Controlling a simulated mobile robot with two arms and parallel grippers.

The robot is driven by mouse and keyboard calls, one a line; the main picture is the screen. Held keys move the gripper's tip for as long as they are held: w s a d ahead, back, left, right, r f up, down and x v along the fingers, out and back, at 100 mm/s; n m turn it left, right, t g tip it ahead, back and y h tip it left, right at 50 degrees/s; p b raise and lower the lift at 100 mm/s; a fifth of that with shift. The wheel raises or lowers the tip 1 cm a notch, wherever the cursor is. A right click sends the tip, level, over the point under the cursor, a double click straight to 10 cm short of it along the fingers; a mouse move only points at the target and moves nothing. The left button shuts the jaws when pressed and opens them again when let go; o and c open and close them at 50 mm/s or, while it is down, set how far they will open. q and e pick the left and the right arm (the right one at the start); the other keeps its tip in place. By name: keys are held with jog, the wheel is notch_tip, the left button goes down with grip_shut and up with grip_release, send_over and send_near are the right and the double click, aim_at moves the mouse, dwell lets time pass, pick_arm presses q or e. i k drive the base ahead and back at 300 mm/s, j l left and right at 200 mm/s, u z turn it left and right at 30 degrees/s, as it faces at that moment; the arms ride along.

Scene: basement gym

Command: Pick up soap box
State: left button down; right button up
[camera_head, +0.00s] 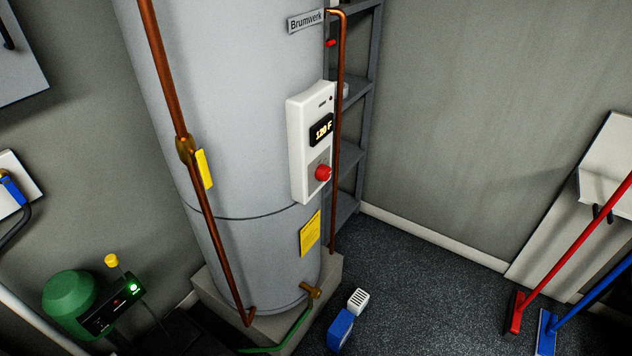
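One is a blue box-like object (341,330) near the bottom edge. Neither of my grippers is in view.
A grey water heater (240,120) stands on a concrete plinth (334,268), with copper pipes and a green hose (290,330). A dark shelf (362,110) is behind it. A red broom (560,270) and blue broom (590,300) lean at right. Floor between is clear.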

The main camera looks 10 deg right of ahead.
aim_at(340, 330)
jog(key=z, duration=0.75)
jog(key=k+j+z, duration=0.15)
jog(key=z, duration=0.2)
jog(key=k+z, duration=0.2)
jog(key=z, duration=0.15)
jog(key=k+j+z, duration=0.1)
jog(key=z, duration=0.25)
jog(key=k, duration=0.1)
